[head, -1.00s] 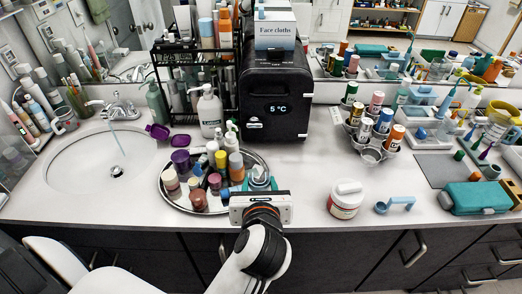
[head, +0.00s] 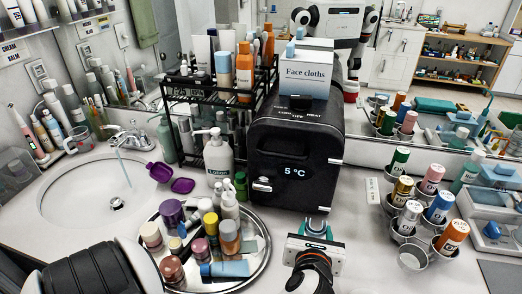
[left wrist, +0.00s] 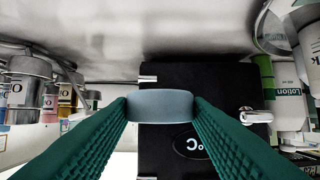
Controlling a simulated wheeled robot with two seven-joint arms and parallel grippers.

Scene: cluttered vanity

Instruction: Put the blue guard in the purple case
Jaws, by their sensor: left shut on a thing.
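The purple case lies open on the counter beside the sink, with its two parts, a deeper one (head: 159,172) and a flatter one (head: 183,186), next to each other. It looks empty. My left gripper (head: 316,226) is right of the round tray, in front of the black box and away from the case. Its green fingers are shut on a small pale blue-grey piece (left wrist: 160,105), which appears to be the blue guard. In the head view that piece is hardly distinguishable between the fingertips. The case cannot be made out in the left wrist view. My right gripper is not in view.
A round tray (head: 262,262) crowded with bottles stands between my left gripper and the case. A lotion bottle (head: 218,160) and a black rack (head: 205,100) stand behind it. The black box (head: 300,155) is close ahead. Cups of bottles (head: 412,258) stand at right.

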